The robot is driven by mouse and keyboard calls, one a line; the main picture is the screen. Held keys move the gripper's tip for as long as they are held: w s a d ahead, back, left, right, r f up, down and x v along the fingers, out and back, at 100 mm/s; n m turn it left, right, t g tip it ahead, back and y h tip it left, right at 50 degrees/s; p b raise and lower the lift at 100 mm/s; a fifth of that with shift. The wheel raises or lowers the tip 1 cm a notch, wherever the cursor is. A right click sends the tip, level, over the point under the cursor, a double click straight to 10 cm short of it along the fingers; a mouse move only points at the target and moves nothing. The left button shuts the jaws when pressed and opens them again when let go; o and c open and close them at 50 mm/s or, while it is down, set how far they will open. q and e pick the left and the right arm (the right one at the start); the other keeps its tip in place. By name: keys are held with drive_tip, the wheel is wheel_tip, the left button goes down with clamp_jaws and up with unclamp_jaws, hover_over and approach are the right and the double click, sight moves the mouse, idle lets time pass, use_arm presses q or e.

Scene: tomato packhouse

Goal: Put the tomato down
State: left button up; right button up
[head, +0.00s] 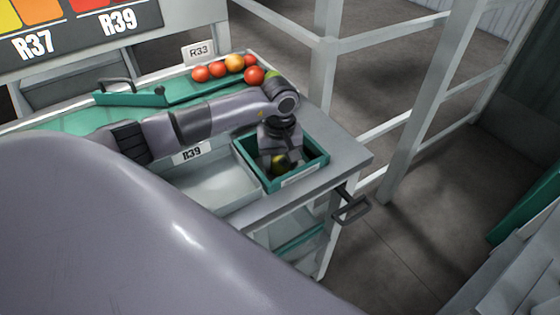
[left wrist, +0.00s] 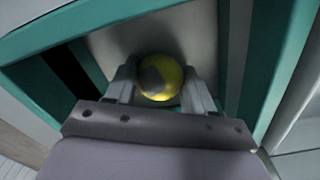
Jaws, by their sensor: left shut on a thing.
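A yellow tomato (left wrist: 168,79) with a greyish patch shows between the fingers of my left gripper (left wrist: 160,88) in the left wrist view. In the head view the left gripper (head: 280,160) reaches down into a green-rimmed crate (head: 316,165) at the bench's right end. The tomato (head: 279,163) is partly hidden there by the gripper. The gripper is shut on it, inside the crate walls. I cannot tell whether the tomato touches the crate floor. The crate's green rim (left wrist: 285,60) also shows around it in the left wrist view. My right gripper is not in view.
A pale tray (head: 215,188) labelled R39 is left of the crate. Several red and orange tomatoes (head: 217,69) lie on a green surface behind my arm, near an R33 sign (head: 199,52). A dark handle (head: 351,207) sticks out at the bench's right end. Grey posts stand behind.

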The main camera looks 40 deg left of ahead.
sight(280, 161)
use_arm(q)
drive_tip(key=shift+f, duration=0.1)
drive_tip(key=shift+f, duration=0.15)
drive_tip(key=o, duration=0.7)
drive_tip(key=shift+o, duration=0.2)
drive_tip(key=shift+r, duration=0.4)
wheel_tip(280, 161, up, 12)
drive_tip(key=b, duration=0.1)
drive_tip(key=shift+f+b, duration=0.2)
drive_tip(key=shift+b, duration=0.1)
